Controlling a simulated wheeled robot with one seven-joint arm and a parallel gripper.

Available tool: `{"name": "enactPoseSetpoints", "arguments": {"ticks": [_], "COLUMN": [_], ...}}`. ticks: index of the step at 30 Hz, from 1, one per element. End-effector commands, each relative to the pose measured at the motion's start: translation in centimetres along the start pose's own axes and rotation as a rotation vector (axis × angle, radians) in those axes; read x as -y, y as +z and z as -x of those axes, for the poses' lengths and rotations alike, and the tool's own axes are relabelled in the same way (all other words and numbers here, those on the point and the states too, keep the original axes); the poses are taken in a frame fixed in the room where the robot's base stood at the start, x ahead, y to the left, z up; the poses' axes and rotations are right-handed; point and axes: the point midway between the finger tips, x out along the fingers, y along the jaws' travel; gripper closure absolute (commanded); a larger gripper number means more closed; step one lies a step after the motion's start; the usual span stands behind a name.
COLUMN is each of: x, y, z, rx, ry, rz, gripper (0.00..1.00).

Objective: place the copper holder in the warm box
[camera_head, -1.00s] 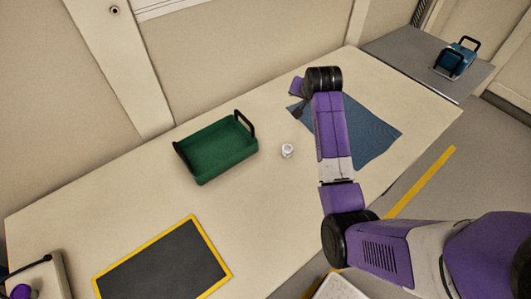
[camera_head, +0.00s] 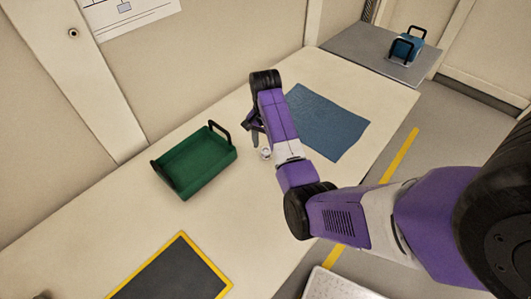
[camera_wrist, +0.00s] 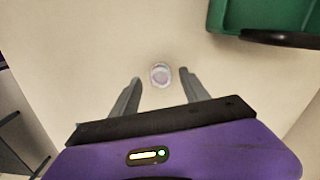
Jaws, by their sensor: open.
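A small round whitish-silver piece (camera_head: 265,153) stands on the pale table; I cannot tell whether it is the copper holder. It also shows in the wrist view (camera_wrist: 160,75), with a pale pinkish-grey top. My gripper (camera_head: 256,140) is open just above or beside it. In the wrist view the piece lies between the two grey fingertips, apart from both. A green open box (camera_head: 198,165) with black handles stands on the table to the left. A blue box (camera_head: 405,48) with black handles stands on a grey surface at the back right. Neither shows a readable label.
A blue mat (camera_head: 330,122) lies bare to the right of my gripper. A dark panel with a yellow border (camera_head: 178,272) lies at the front left. The green box's edge (camera_wrist: 262,15) is near my gripper in the wrist view. The table around the small piece is clear.

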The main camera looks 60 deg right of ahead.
Motion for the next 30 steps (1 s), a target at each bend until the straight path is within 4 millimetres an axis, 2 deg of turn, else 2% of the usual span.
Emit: {"name": "enactPoseSetpoints", "arguments": {"ticks": [6, 14, 22, 23, 30], "x": [0.0, 0.0, 0.0, 0.0, 0.0], "y": [0.0, 0.0, -0.1, 0.0, -0.1], "z": [-2.4, -2.7, -2.7, -2.7, -2.6], "rx": [0.000, -0.001, -0.001, -0.001, -0.002], "ry": [0.000, -0.001, -0.001, -0.001, -0.002], "rz": [0.001, 0.001, 0.001, 0.001, 0.001], "gripper": [0.46, 0.46, 0.97, 1.00, 1.00]}}
